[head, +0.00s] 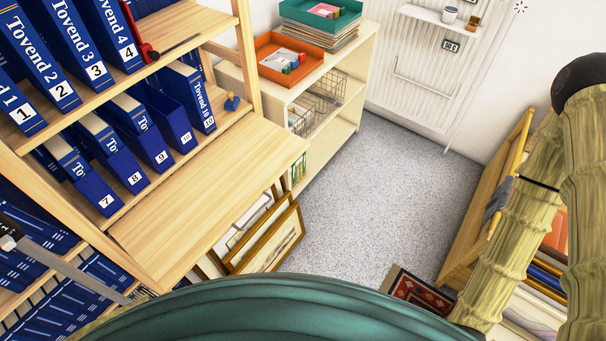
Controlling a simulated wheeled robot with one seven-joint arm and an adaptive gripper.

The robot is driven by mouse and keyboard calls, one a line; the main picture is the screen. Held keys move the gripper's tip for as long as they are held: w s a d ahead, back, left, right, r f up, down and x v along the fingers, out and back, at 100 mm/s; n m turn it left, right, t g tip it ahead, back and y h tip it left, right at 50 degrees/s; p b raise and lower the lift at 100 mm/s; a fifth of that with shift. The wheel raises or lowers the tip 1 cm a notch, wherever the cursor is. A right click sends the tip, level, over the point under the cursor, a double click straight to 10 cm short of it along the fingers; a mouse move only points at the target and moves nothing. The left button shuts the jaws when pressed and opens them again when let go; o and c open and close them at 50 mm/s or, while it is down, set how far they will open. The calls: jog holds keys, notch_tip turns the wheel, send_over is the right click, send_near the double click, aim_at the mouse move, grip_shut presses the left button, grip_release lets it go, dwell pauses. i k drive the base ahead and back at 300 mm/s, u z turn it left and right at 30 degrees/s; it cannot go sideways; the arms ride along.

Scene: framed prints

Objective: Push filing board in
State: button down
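The filing board (205,198) is a flat, light wooden panel. It sticks out from the wooden shelf unit at left, below the row of blue binders numbered 7 to 10. Its top is bare and its front edge faces the grey floor at right. Its near corner is close to the shelf upright. My arm (520,235), with a bamboo-like surface, hangs at the right side, well apart from the board. My gripper is not visible in the head view, so its opening and contents are hidden.
Framed prints (268,240) lean below the board's front edge. A cream shelf (335,100) with orange and green trays stands behind. A wooden rack (480,220) is at right, and a patterned rug piece (415,288) lies near. The grey floor (365,205) between is clear.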

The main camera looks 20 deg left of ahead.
aim_at(168, 232)
jog(key=k, duration=0.4)
jog(key=u, duration=0.75)
jog(key=i, duration=0.5)
